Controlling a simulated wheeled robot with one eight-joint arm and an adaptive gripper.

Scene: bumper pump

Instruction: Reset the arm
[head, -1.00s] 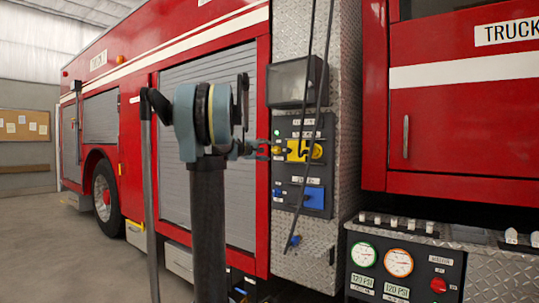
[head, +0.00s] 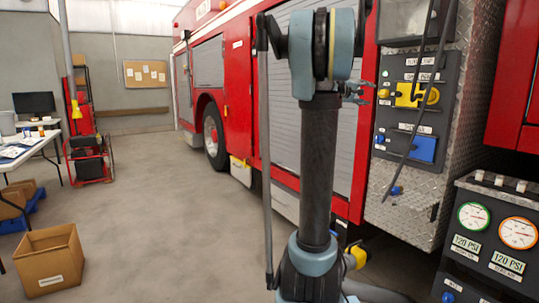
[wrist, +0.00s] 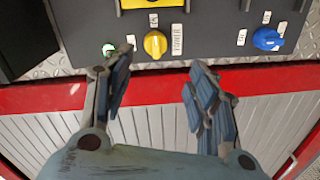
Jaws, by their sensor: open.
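My gripper shows in the wrist view (wrist: 155,88), with its two fingers spread wide and nothing between them. In the head view my gripper (head: 357,91) is partly hidden behind my arm, in front of the truck's side near the pump panel. In the wrist view a yellow knob (wrist: 155,44) lies just beyond the gap between the fingers, apart from them. The head view shows the pump panel (head: 405,122) with a yellow part (head: 409,95) and a blue part (head: 424,148).
The red fire truck (head: 240,95) runs along the right. A gauge console (head: 490,235) stands at the lower right. A cardboard box (head: 50,262), a table (head: 35,145) and a red machine (head: 88,155) are at the left. The floor between is clear.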

